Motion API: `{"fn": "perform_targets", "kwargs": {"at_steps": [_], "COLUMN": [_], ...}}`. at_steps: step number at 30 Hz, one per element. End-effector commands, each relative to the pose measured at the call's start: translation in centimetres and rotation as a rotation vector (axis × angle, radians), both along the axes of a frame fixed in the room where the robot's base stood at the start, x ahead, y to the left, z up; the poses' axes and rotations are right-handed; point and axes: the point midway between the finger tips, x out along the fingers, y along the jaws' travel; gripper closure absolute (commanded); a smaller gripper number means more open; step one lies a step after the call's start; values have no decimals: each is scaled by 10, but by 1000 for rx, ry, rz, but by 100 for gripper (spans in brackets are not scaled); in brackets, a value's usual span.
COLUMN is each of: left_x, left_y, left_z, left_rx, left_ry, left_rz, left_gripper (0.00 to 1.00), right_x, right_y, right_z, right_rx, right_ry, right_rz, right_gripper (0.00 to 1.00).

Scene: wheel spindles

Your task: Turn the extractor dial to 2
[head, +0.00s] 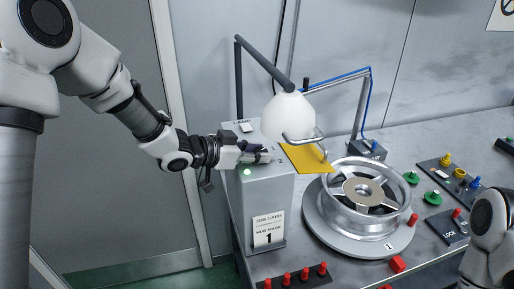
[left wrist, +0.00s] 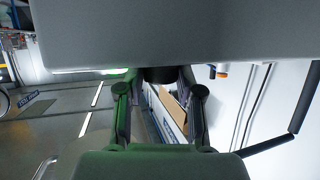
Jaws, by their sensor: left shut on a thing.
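The extractor box is a grey cabinet (head: 268,200) left of centre in the head view, with a lit green lamp (head: 247,172) on its front. My left gripper (head: 264,157) is at the top of this box and covers most of the dial there. A small digit, seemingly a 2, shows just right of the fingertips. In the left wrist view, a dark round knob, the dial (left wrist: 161,75), sits between the fingers, which are shut on it. Its pointer is hidden, so I cannot tell its setting. My right arm shows at the lower right; its gripper is out of the picture.
A white lamp-like hood (head: 288,115) on a jointed arm hangs just above my left gripper. A metal wheel (head: 347,198) sits on a round stand to the right. Red pegs (head: 304,275) line the bench's front.

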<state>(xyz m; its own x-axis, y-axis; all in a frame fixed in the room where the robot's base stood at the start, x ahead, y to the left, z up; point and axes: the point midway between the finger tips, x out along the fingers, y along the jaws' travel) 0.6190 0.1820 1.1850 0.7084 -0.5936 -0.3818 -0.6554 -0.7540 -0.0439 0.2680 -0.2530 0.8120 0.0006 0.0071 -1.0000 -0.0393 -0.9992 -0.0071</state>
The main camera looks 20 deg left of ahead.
Motion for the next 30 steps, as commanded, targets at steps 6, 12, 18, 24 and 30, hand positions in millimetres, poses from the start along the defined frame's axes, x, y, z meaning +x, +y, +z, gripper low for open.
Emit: {"fn": "perform_targets", "kwargs": {"at_steps": [6, 12, 18, 24, 30], "left_x": [1, 3, 5, 7, 9], "left_y": [2, 3, 4, 4, 4], "left_z": [10, 10, 5, 0, -2], "left_rx": [-2, 1, 2, 3, 3], "left_ry": [4, 4, 2, -1, 0], "left_rz": [-125, -298, -489, -674, -827], "left_gripper": [99, 99, 99, 99, 99], "right_x": [0, 0, 0, 0, 0], "right_y": [0, 0, 0, 0, 0], "right_z": [46, 86, 109, 113, 107], "right_rx": [0, 0, 0, 0, 0], "right_ry": [0, 0, 0, 0, 0], "right_rz": [0, 0, 0, 0, 0], "right_gripper": [60, 60, 60, 60, 60]}}
